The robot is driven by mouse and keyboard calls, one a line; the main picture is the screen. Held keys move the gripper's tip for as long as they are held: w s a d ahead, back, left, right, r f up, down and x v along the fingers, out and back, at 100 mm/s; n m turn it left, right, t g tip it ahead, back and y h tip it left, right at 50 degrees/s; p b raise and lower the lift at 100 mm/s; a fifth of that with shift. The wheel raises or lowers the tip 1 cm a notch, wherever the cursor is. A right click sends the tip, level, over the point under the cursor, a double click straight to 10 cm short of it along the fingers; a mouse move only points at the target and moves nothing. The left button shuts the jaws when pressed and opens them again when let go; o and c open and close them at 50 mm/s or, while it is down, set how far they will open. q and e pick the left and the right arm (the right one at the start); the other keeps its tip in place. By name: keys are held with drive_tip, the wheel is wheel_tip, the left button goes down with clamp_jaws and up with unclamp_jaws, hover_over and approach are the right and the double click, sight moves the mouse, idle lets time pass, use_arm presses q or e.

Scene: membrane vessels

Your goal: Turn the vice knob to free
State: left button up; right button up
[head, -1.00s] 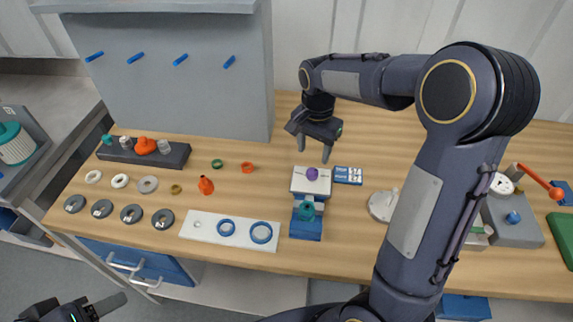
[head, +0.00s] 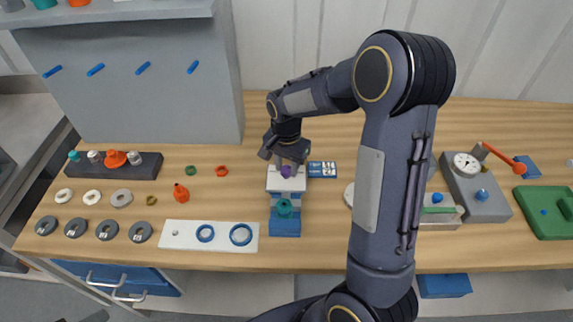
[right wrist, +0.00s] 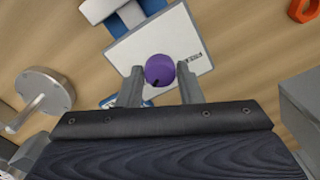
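The vice is a blue and white block (head: 285,226) at the front middle of the bench, with a teal knob (head: 284,207) on its front. A white plate (head: 274,184) tops it and carries a round purple knob (head: 287,171). In the right wrist view the purple knob (right wrist: 159,69) with a dark mark sits on the white plate (right wrist: 188,32). My right gripper (right wrist: 160,80) is open, its two fingers on either side of the purple knob. Contact cannot be told. In the head view my right gripper (head: 287,163) is above the plate. My left gripper is not clearly in view.
A blue label block (head: 322,169) lies right of the vice. A white board with blue rings (head: 188,235) lies left. A round metal stand (right wrist: 45,95) is near the vice. A grey gauge box (head: 476,200) and green tray (head: 545,222) are farther right.

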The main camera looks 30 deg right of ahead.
drive_tip(key=c, duration=0.5)
drive_tip(key=shift+n, duration=0.3)
drive_tip(key=n+b, duration=0.1)
drive_tip(key=n, duration=1)
drive_tip(key=shift+n+b, duration=0.3)
drive_tip(key=shift+b, duration=0.1)
drive_tip(key=n, duration=1.1)
drive_tip(key=shift+n, duration=0.4)
